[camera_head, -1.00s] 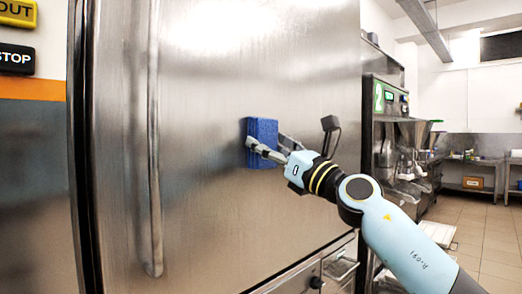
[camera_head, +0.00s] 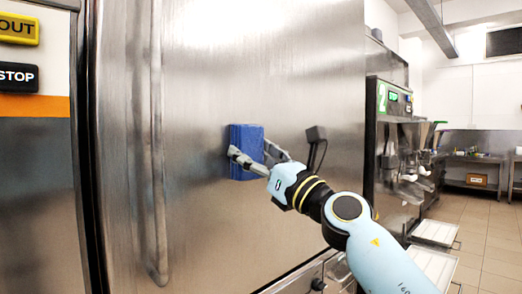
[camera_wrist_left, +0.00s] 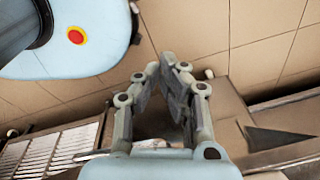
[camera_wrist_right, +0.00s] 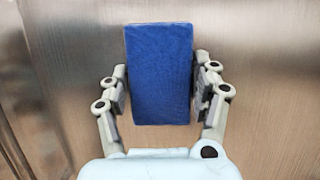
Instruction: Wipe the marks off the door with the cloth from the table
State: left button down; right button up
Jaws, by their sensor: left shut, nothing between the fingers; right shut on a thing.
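The steel door (camera_head: 205,75) fills the middle of the head view, with a long vertical handle (camera_head: 156,150) at its left. The blue cloth (camera_head: 246,140), a thick folded block, is against or very near the door face, right of the handle. My right gripper (camera_wrist_right: 160,88) is shut on the cloth, one finger on each side, in the right wrist view. I cannot make out distinct marks on the door; the cloth hides the patch behind it. My left gripper (camera_wrist_left: 170,62) is shut and empty, above the tiled floor in the left wrist view.
A small dark fitting (camera_head: 316,134) on a stalk shows right of the cloth. A machine with a green label (camera_head: 382,98) stands beyond the door at right. Steel drawers (camera_head: 335,272) are below. Tiled floor (camera_head: 485,240) lies open at right.

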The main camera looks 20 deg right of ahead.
jog(key=shift+s+a+p, duration=0.25)
jog(key=shift+s+a, duration=0.15)
jog(key=shift+a, duration=0.65)
jog(key=shift+s+a+p, duration=0.2)
jog(key=shift+s+a, duration=0.15)
jog(key=shift+a, duration=0.65)
jog(key=shift+s+a+p, duration=0.25)
jog(key=shift+s+a, duration=0.15)
jog(key=shift+a, duration=0.65)
jog(key=shift+s, duration=0.1)
jog(key=p, duration=0.1)
send_near(215, 147)
notch_tip(215, 147, up, 2)
jog(key=shift+s+r, duration=0.1)
jog(key=shift+r, duration=0.15)
jog(key=shift+s+d, duration=0.1)
jog(key=s, duration=0.1)
jog(key=s+d, duration=0.1)
jog(key=shift+s, duration=0.35)
jog(key=shift+f, duration=0.1)
